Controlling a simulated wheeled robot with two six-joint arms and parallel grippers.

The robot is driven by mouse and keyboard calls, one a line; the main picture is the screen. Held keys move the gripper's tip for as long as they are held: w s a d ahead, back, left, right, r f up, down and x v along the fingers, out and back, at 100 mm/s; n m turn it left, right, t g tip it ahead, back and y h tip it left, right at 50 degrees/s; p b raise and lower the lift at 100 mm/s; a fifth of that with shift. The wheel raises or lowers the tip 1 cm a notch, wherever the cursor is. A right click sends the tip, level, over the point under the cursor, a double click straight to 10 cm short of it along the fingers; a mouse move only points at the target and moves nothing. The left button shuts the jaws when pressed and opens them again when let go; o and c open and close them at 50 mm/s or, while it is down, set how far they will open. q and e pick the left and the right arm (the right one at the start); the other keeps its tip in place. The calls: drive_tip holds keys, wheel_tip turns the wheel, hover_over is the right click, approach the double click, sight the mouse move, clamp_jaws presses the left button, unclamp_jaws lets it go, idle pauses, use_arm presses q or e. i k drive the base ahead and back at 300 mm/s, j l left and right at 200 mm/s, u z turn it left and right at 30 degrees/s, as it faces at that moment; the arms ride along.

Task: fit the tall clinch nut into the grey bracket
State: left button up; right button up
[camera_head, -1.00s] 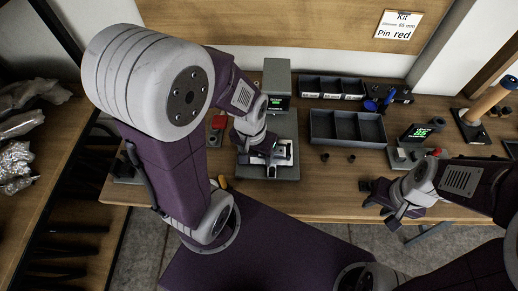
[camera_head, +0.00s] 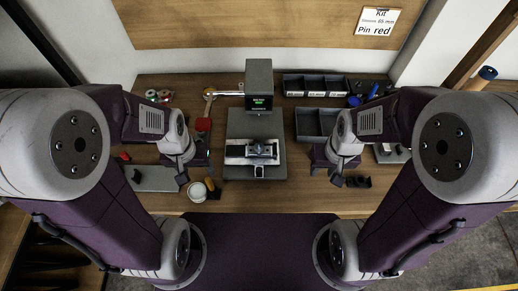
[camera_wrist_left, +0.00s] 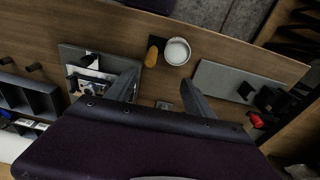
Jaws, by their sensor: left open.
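The grey bracket seems to be the small grey part (camera_head: 259,150) on the pale fixture at the front of the press base; it also shows in the left wrist view (camera_wrist_left: 92,88), partly behind a finger. I cannot tell whether a nut is in it, and I cannot pick out the tall clinch nut. Small dark cylinders (camera_wrist_left: 35,67) stand on the bench beside the press base. My left gripper (camera_head: 196,184) is open and empty left of the press; its spread fingers show in the wrist view (camera_wrist_left: 160,92). My right gripper (camera_head: 326,175) looks open, right of the press.
The press (camera_head: 259,85) has a lit green display. A dark divided tray (camera_head: 318,122) stands to its right. A white round container (camera_head: 197,192) and an orange-handled item (camera_wrist_left: 152,55) lie near the front edge. A grey plate (camera_head: 155,180) is at left.

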sight(258, 150)
drive_tip(key=z, duration=0.8)
drive_tip(key=i+l, duration=0.1)
drive_tip(key=l, duration=0.2)
drive_tip(key=i+l+z, duration=0.15)
drive_tip(key=l, duration=0.45)
drive_tip(key=z, duration=0.05)
